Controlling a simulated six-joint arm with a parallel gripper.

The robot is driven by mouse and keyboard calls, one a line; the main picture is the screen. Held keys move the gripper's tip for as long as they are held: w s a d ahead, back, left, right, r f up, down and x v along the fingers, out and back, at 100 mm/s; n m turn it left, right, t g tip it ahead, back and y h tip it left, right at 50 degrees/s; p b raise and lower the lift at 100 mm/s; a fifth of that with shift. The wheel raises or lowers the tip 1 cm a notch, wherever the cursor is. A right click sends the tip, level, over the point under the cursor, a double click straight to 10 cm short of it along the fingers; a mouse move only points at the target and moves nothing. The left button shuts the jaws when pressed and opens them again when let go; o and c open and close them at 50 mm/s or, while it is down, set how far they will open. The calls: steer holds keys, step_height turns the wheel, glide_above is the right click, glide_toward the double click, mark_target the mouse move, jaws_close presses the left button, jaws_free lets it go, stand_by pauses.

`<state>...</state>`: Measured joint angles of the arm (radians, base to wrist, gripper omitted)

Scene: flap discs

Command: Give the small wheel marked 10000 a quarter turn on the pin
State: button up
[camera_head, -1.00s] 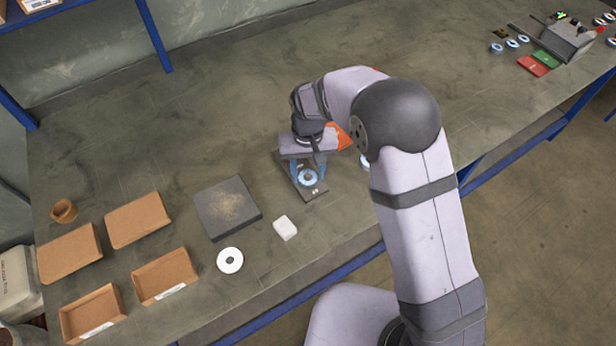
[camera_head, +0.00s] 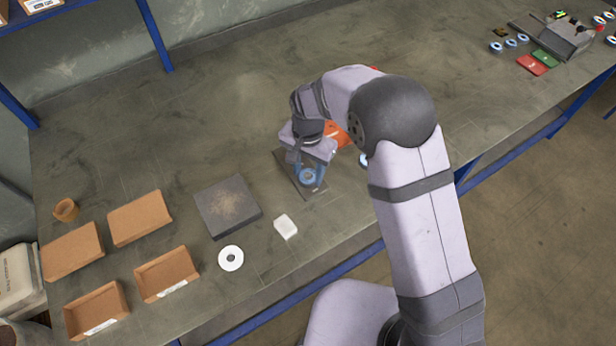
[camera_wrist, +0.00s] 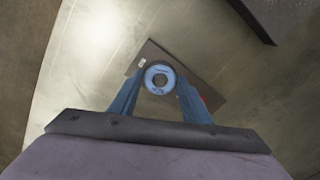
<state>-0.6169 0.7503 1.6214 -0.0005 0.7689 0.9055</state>
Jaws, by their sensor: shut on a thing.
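In the wrist view the wheel (camera_wrist: 160,77) lies flat between the fingers, with small print too blurred to read. The plate (camera_wrist: 200,84) shows behind it at a slant. My gripper (camera_head: 309,177) is shut on the wheel, with one blue finger on each side; the gripper also shows in the wrist view (camera_wrist: 160,84). The pin is hidden or too small to make out within the wheel's hole.
Cardboard trays (camera_head: 166,274) stand farther left. Another blue ring (camera_head: 364,160) is partly hidden behind my arm.

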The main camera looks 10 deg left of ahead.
steer(key=m, duration=0.6)
steer(key=shift+s+f+p, duration=0.15)
steer(key=shift+p, duration=0.25)
steer(key=o, duration=1)
steer(key=shift+o, duration=0.2)
steer(key=shift+r+p, duration=0.5)
steer(key=shift+r, duration=0.2)
step_height(320, 180, up, 6)
steer(key=p, duration=0.4)
steer(key=shift+f, duration=0.1)
